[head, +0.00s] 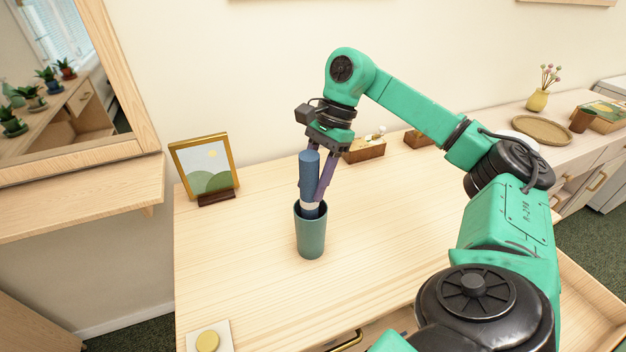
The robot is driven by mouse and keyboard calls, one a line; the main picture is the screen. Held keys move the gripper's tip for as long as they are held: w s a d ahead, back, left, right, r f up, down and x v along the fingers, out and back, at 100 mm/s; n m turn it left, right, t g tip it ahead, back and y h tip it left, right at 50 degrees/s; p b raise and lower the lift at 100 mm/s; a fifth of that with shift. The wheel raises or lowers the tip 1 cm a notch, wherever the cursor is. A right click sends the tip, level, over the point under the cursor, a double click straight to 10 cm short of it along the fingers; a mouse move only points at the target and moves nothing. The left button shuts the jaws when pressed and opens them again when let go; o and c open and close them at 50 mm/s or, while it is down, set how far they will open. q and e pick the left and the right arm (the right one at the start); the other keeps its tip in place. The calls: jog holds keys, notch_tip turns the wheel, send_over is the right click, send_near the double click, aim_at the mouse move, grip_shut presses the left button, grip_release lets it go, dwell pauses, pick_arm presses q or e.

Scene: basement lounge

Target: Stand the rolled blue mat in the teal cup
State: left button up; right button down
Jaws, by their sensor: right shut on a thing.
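The rolled blue mat (309,168) stands nearly upright, with a pale band near its lower part. Its lower end is at the mouth of the teal cup (311,236) and appears to be inside the rim; how deep it goes is hidden by the cup wall. The teal cup stands upright on the wooden table. My right gripper (314,190) comes from above with its fingers pointing down and is shut on the mat, above the cup. My left gripper is not in view.
A gold picture frame (205,167) stands at the table's back left. Small wooden boxes (364,150) stand at the back behind the gripper. A white square with a yellow disc (208,341) lies at the front left. The table (250,260) around the cup is clear.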

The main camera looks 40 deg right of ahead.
jog(key=shift+c, duration=1.5)
grip_release()
jog(key=p+v, duration=0.8)
jog(key=v, duration=0.6)
jog(key=shift+d+r, duration=0.2)
jog(key=shift+r, duration=0.1)
jog(key=shift+f, duration=0.1)
